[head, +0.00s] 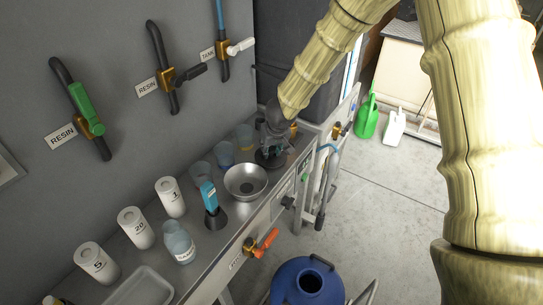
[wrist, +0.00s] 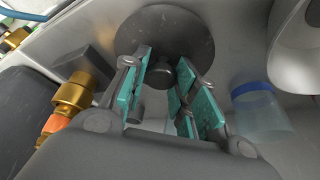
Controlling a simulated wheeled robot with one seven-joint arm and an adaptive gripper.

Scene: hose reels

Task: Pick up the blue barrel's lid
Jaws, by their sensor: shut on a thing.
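My gripper (head: 275,143) is at the far end of the grey bench, pointing down. In the wrist view its teal-padded fingers (wrist: 172,82) are shut on the knob of a dark grey round lid (wrist: 165,28). The lid's disc also shows under my gripper in the head view (head: 267,161). I cannot tell whether the lid touches the bench or is just above it. The blue barrel (head: 286,283) stands on the floor at the bottom of the head view, with a dark round opening in its top.
A metal funnel bowl (head: 246,180), several clear cups (head: 223,153), a blue-handled tool (head: 209,195) and white canisters (head: 137,227) stand along the bench. An orange-handled valve (head: 262,243) juts from its front.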

